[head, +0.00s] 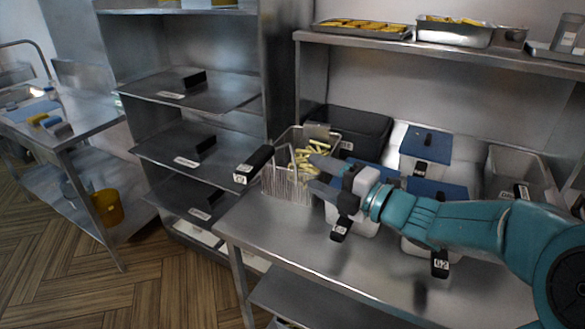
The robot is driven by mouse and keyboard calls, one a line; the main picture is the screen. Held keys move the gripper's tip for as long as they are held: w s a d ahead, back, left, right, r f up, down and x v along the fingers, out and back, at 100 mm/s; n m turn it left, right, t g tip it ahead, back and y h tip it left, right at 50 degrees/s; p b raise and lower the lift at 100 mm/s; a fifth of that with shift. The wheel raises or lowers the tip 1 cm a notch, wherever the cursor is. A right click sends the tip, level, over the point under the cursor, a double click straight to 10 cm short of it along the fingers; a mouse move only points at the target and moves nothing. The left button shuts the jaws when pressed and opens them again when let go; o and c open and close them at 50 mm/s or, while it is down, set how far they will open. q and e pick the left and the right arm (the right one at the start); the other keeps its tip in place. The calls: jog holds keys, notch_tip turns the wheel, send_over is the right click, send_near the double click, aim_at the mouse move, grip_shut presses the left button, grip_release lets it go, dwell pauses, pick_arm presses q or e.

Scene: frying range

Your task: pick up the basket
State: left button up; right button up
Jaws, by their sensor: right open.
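The wire basket (286,187) stands at the left end of the steel counter, with yellow fries (310,156) in it. Its black handle (253,165) with a white label sticks out to the left past the counter's edge. My right gripper (314,174) comes in from the right on a teal arm. It is open, its fingers pointing left at the basket's right side and hiding part of it. I cannot tell whether the fingers touch the wire. My left gripper is not in view.
A black bin (349,130) stands behind the basket. Containers with blue lids (425,143) and a grey bin (517,171) stand to the right. A steel rack (190,88) is close on the left. A shelf (440,47) with food trays hangs above. The counter's front (300,245) is clear.

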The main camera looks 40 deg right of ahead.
aim_at(272, 153)
jog(key=shift+h, duration=0.3)
jog(key=w, duration=0.3)
jog(key=w+p, duration=0.1)
jog(key=w, duration=0.3)
jog(key=w+a+p, duration=0.1)
jog(key=w, duration=0.2)
jog(key=shift+w+a+f, duration=0.1)
jog(key=shift+w+f, duration=0.05)
jog(key=shift+f, duration=0.1)
jog(key=shift+w+a, duration=0.15)
jog(key=shift+w, duration=0.15)
jog(key=shift+w+a+p, duration=0.1)
jog(key=shift+w+p, duration=0.15)
jog(key=shift+p, duration=0.1)
jog(key=w+p, duration=0.1)
jog(key=w, duration=0.1)
jog(key=w+a, duration=0.1)
jog(key=w, duration=0.1)
jog(key=shift+w+p, duration=0.35)
jog(key=shift+p, duration=0.05)
jog(key=shift+s+r, duration=0.1)
jog(key=shift+s, duration=0.15)
jog(key=shift+c, duration=0.3)
jog(key=shift+w, duration=0.25)
grip_shut()
jog(key=shift+s+d, duration=0.1)
